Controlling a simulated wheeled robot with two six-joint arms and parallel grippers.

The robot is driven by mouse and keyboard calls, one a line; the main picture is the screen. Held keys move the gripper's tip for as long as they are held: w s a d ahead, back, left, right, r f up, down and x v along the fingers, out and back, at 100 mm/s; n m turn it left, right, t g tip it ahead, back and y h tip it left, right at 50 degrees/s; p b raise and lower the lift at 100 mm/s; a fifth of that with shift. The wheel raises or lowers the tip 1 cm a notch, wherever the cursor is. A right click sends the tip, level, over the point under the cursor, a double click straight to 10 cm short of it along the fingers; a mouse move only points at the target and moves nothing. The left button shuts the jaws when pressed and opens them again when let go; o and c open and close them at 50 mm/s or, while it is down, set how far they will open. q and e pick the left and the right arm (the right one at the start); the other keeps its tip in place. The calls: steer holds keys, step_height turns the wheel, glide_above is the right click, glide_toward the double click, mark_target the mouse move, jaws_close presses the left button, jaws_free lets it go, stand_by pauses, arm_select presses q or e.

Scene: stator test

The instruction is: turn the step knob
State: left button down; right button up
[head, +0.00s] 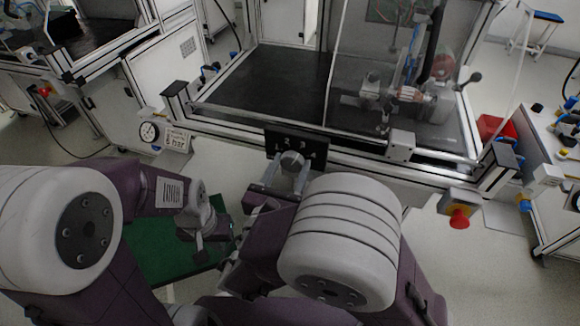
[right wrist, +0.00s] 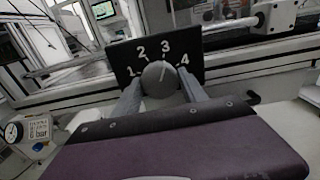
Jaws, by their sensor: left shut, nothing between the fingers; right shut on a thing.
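The step knob (head: 291,161) is a round grey knob on a black plate (head: 313,140) at the front edge of the test bench. In the right wrist view the knob (right wrist: 160,79) sits below white numbers 1 to 4 on the plate (right wrist: 190,70). A light line on its face points up and slightly right, roughly toward the 3. My right gripper (right wrist: 158,88) is shut on the knob, one finger on each side; the head view shows the same grip (head: 288,170). My left gripper (head: 200,252) is shut and empty, low at the left, apart from the knob.
A red emergency button (head: 459,219) on a yellow box is on the bench front at the right. A round gauge (head: 149,132) is at the left. A green surface (head: 160,245) lies below my left gripper. A clear guard panel (head: 400,60) stands above the bench.

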steer(key=m+b, duration=0.2)
steer(key=m, duration=0.2)
steer(key=shift+f+m, duration=0.15)
steer(key=shift+m, duration=0.25)
steer(key=shift+m+b, duration=1)
steer(key=shift+m, duration=0.6)
steer(key=o, duration=1.4)
steer(key=shift+a, duration=0.15)
